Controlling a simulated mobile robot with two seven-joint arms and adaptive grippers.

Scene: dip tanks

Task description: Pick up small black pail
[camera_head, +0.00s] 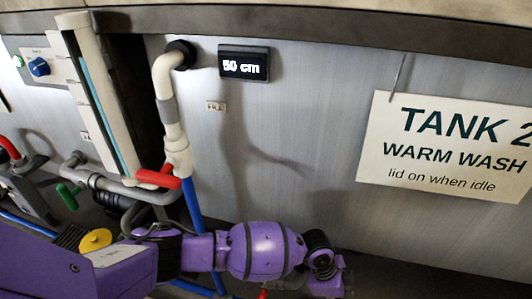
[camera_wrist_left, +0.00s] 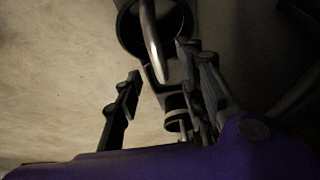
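In the left wrist view a small black pail (camera_wrist_left: 136,38), or what looks like it, shows at the top with its round dark opening. A pale curved handle (camera_wrist_left: 150,40) crosses that opening. My left gripper (camera_wrist_left: 160,66) is open, its two dark fingers apart. The lower end of the handle appears between the fingertips; I cannot tell whether either finger touches it. My right gripper is in neither view.
A tank wall with a "TANK 2 WARM WASH" sign (camera_head: 450,148) and a "50 cm" display (camera_head: 244,64) stands behind my arm. A white fill pipe (camera_head: 168,100) with a red lever (camera_head: 158,179) and a blue hose (camera_head: 192,205) runs down close to the arm.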

